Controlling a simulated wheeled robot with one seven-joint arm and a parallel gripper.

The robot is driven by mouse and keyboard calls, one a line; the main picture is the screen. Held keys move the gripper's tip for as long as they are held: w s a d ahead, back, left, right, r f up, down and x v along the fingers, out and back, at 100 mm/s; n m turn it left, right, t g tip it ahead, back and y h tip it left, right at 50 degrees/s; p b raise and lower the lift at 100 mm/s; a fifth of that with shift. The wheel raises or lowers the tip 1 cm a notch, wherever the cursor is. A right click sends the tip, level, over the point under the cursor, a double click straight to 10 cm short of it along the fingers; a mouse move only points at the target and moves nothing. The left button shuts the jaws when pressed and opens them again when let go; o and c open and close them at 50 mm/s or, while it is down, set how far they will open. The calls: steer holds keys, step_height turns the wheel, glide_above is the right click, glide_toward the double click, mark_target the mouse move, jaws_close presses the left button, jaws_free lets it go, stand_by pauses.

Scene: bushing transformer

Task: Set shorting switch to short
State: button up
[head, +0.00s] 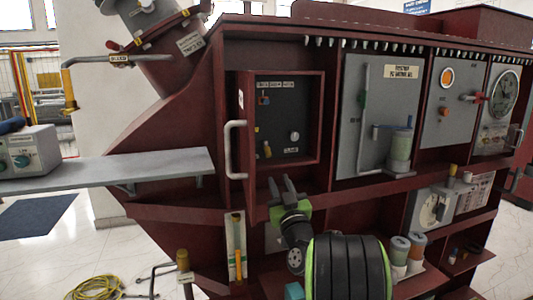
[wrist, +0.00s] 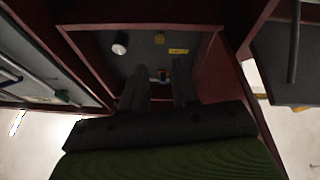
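A dark control panel (head: 290,110) is set inside a red frame. It carries a small blue and orange switch (head: 263,99) at upper left, a yellow knob (head: 267,150) at lower left and a white knob (head: 294,136) at right. I cannot read which one is the shorting switch. My gripper (head: 281,182) is in front of the frame's lower edge, fingers apart and empty. In the inverted wrist view, a small red and blue switch (wrist: 163,76) shows between the fingers, beyond their tips; contact is not visible. The white knob (wrist: 119,49) is to their left.
A pale handle (head: 234,150) stands out left of the frame. A grey door (head: 376,115) with its own handle is at right. A grey shelf (head: 150,168) juts out at left. Bottles (head: 398,250) stand low at right. A yellow cable (head: 95,288) lies on the floor.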

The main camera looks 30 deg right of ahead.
mark_target(269, 155)
steer(key=p+x, duration=0.4)
steer(key=x, duration=0.9)
steer(key=shift+w+r, duration=0.1)
jaws_close()
